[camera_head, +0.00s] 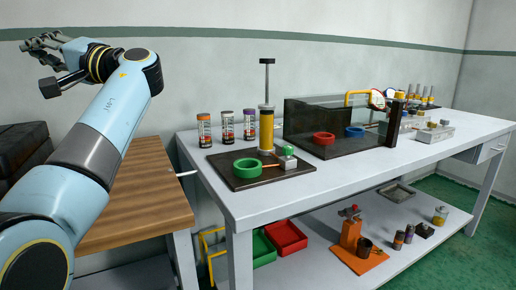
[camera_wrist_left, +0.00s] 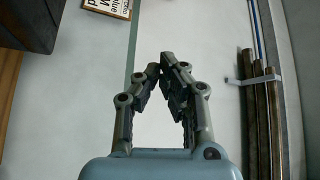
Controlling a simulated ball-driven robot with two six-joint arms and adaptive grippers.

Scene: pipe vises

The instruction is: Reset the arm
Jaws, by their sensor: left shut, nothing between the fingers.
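My left arm comes in from the left in the head view, raised and folded back above the wooden table. My left gripper (camera_head: 38,42) is high at the upper left, in front of the wall and away from every object on the benches. In the left wrist view the left gripper (camera_wrist_left: 163,62) has its fingertips together, with nothing between them. Behind it is the plain wall with a green stripe. My right gripper is in neither view.
A wooden table (camera_head: 135,190) stands below my arm. The white workbench (camera_head: 225,202) carries a dark tray (camera_head: 240,182) with a green ring (camera_head: 247,167), several canisters, a yellow pump (camera_head: 266,130) and a dark glass enclosure (camera_head: 305,118). Pipes (camera_wrist_left: 262,110) hang on the wall.

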